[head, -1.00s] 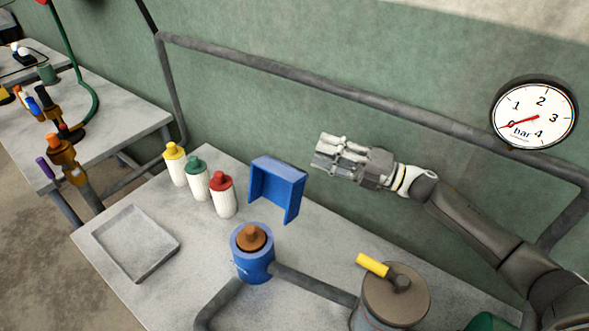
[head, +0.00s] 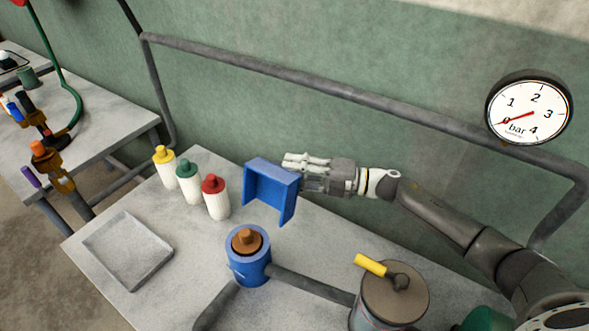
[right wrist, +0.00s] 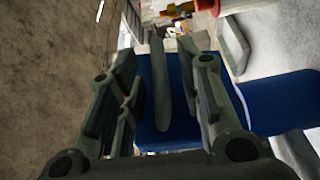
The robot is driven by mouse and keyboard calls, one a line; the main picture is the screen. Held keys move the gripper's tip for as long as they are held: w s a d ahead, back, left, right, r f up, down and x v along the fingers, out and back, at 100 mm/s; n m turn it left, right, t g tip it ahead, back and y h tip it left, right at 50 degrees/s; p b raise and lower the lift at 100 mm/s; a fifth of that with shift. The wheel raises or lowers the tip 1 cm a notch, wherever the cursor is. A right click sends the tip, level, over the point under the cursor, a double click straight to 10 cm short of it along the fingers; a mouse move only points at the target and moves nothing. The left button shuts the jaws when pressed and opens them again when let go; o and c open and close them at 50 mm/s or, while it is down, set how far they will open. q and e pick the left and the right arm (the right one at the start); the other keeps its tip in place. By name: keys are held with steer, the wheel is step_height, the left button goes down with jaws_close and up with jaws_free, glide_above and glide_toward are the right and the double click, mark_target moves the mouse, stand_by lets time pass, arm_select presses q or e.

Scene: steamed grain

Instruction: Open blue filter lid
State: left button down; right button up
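A blue cylindrical housing (head: 249,270) with a brown knobbed top (head: 247,240) stands on the near table, joined to grey pipes. Behind it stands a blue open-sided cover (head: 268,190). I cannot tell which of these blue parts is the filter lid. My right gripper (head: 296,168) is at the upper back edge of the cover, fingers pointing left. In the right wrist view its fingers (right wrist: 172,50) are apart, with blue panels (right wrist: 280,103) close beyond and between them. Contact cannot be told. My left gripper is not in view.
White bottles with yellow (head: 163,154), green (head: 187,168) and red (head: 212,184) caps stand left of the cover. An empty grey tray (head: 128,250) lies at front left. A grey canister with a yellow handle (head: 371,265) stands right. A pipe rail and pressure gauge (head: 528,107) are behind.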

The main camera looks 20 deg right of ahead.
steer(key=shift+c, duration=0.6)
jaws_close()
steer(key=s+a+r+n+p, duration=0.1)
steer(key=p, duration=0.1)
steer(key=s+a+r+n+h+p, duration=0.1)
steer(key=n, duration=0.1)
steer(key=shift+a+r+g+p, duration=0.2)
steer(key=shift+g+p, duration=0.15)
steer(key=shift+g, duration=0.05)
steer(key=shift+o, duration=0.6)
jaws_free()
